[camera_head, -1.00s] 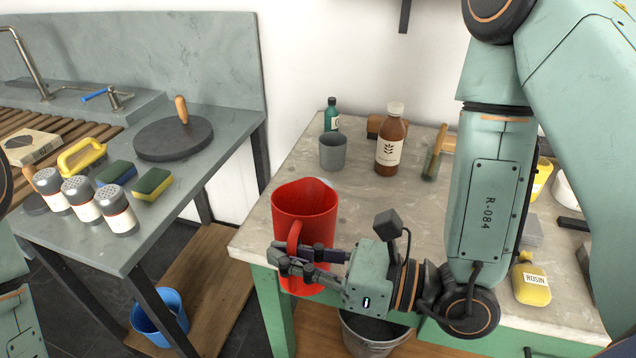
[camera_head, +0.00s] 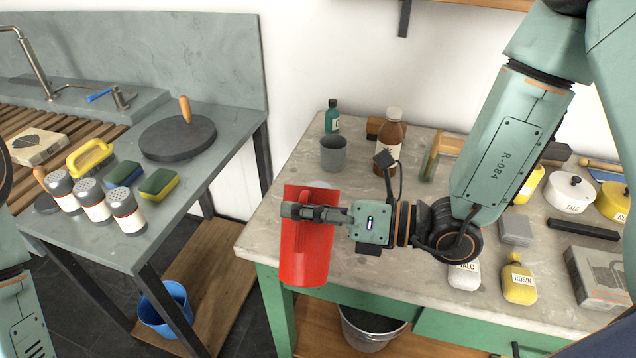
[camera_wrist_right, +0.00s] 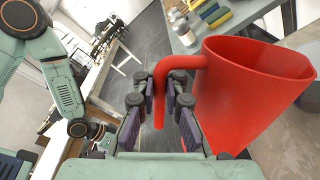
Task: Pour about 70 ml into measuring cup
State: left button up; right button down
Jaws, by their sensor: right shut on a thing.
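My right gripper (camera_head: 318,213) is shut on the handle of a red jug (camera_head: 303,262) and holds it over the front left corner of the workbench. In the right wrist view, the handle lies between the fingers (camera_wrist_right: 165,105) and the jug (camera_wrist_right: 245,95) fills the right side. The jug leans in the head view; its contents are hidden. A pale, clear rim (camera_head: 322,185) shows just behind the jug's top; it may be the measuring cup, but most is hidden. A grey cup (camera_head: 333,153) stands farther back. Only part of my left arm shows at the left edge.
A brown bottle (camera_head: 390,135) and a teal bottle (camera_head: 332,117) stand at the back of the workbench (camera_head: 400,265). A rosin bottle (camera_head: 519,284) is at the right. A bucket (camera_head: 368,330) is below. Shakers (camera_head: 92,200) stand on the left counter.

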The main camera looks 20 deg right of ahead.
jog(key=shift+w+d+r+p, duration=0.15)
jog(key=shift+w+d+p, duration=0.1)
jog(key=shift+w+p, duration=0.1)
jog(key=shift+w+r+m, duration=0.1)
jog(key=shift+r+m, duration=0.05)
jog(key=shift+m, duration=0.15)
jog(key=shift+r+m+p, duration=0.15)
jog(key=shift+m+p, duration=0.15)
jog(key=shift+p, duration=0.25)
jog(key=shift+w+d, duration=0.1)
jog(key=shift+w, duration=0.1)
jog(key=shift+w+d+r+p, duration=0.1)
jog(key=shift+p, duration=0.25)
jog(key=shift+r+m, duration=0.15)
jog(key=shift+m, duration=0.15)
jog(key=shift+w+r+p, duration=0.1)
jog(key=shift+w+p, duration=0.1)
jog(key=shift+p, duration=0.25)
